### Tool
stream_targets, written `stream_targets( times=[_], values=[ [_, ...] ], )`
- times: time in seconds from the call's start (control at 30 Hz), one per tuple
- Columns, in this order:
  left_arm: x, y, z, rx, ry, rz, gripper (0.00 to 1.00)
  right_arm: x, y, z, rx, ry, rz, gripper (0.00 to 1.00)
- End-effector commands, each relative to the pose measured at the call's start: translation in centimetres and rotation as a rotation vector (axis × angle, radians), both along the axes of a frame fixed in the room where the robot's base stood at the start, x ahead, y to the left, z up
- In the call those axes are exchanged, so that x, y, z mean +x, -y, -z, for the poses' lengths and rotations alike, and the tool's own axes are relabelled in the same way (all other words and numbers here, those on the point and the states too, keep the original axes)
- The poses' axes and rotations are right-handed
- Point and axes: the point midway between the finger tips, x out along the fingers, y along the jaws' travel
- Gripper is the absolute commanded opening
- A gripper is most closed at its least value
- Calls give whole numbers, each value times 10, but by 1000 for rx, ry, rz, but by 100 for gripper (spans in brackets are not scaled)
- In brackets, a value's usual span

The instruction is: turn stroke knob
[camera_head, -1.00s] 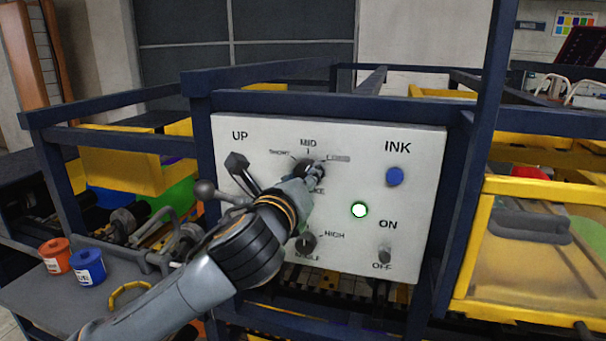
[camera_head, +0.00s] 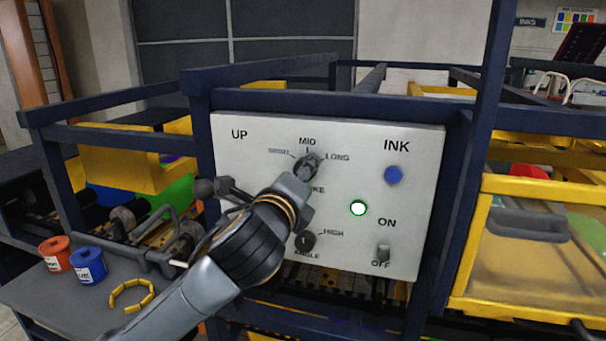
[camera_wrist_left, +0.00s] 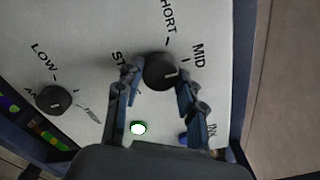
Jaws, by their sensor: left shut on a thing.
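The stroke knob (camera_wrist_left: 158,72) is a round black knob with a white mark, on the white control panel (camera_head: 350,255). In the wrist view its mark points right and slightly down, a little past the MID tick. My left gripper (camera_head: 308,165) reaches the knob from the lower left in the head view. In the wrist view its two fingers (camera_wrist_left: 158,84) are shut on the knob, one on each side. The SHORT, MID and LONG labels show around the knob; the gripper partly hides the word below it. My right gripper is not in view.
Red (camera_head: 55,253) and blue (camera_head: 87,265) pots stand at left.

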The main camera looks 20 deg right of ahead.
Motion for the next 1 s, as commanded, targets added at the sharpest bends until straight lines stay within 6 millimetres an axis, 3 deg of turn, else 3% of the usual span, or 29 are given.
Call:
stream_targets(
  times=[0.33,0.37,0.47,0.83,1.0],
  values=[
    [0,0,0,-1,0,-1,7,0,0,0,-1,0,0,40],
    [0,0,0,-1,0,-1,45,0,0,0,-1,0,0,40],
    [0,0,0,-1,-1,-1,62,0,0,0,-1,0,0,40],
    [-2,-2,0,0,1,1,62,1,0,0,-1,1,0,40],
    [-18,-12,0,-1,1,1,62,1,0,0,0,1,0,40]
  ],
)
